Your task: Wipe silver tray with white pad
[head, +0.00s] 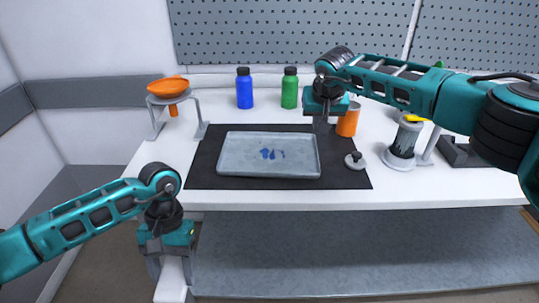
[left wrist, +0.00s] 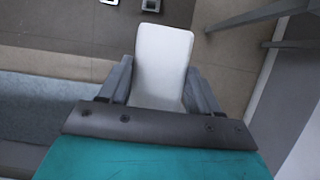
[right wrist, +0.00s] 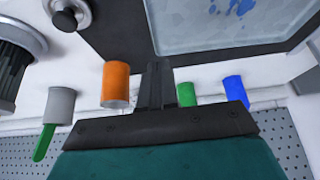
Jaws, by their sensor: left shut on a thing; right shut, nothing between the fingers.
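The silver tray (head: 240,163) lies flat on a black mat (head: 205,165) on the white table, with blue stains (head: 272,154) near its middle. The tray also shows at the top of the right wrist view (right wrist: 185,32). My left gripper (head: 170,278) is shut on the white pad (head: 171,284), held in front of and below the table's front edge, left of the tray. The pad fills the space between the fingers in the left wrist view (left wrist: 163,65). My right gripper (head: 322,128) is shut and empty, near the tray's back right corner.
A blue bottle (head: 244,90), a green bottle (head: 289,90) and an orange cylinder (head: 348,120) stand behind the mat. A round knobbed piece (head: 355,160) and a grey-white device (head: 403,145) are right of the tray.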

